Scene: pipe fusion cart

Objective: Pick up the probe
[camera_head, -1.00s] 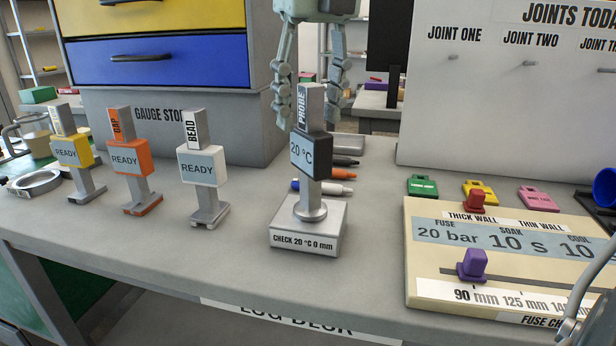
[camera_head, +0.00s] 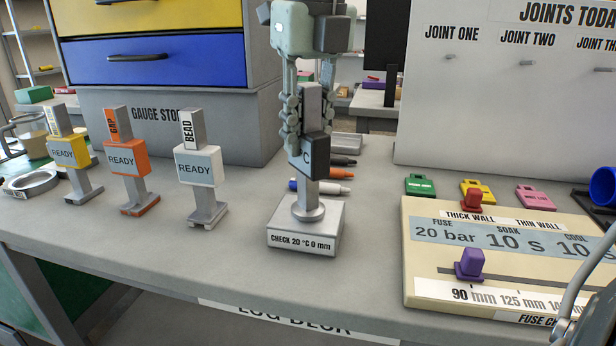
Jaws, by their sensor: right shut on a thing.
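The probe (camera_head: 320,155) is a grey upright gauge with a dark box and a small display, of which only a "C" shows. It stands upright on its grey check block (camera_head: 303,243), marked "CHECK 20 °C 0 mm". My right gripper (camera_head: 305,140) has come down from above and is shut on the upper part of the probe. Its fingers cover the probe's label and part of the display. The probe's round foot still rests on the block.
Three other gauges stand to the left: yellow (camera_head: 68,150), orange (camera_head: 127,160) and white (camera_head: 199,168). Several marker pens (camera_head: 325,187) lie behind the block. The cream fuse chart board (camera_head: 430,290) with red and purple sliders is at right. The bench front is clear.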

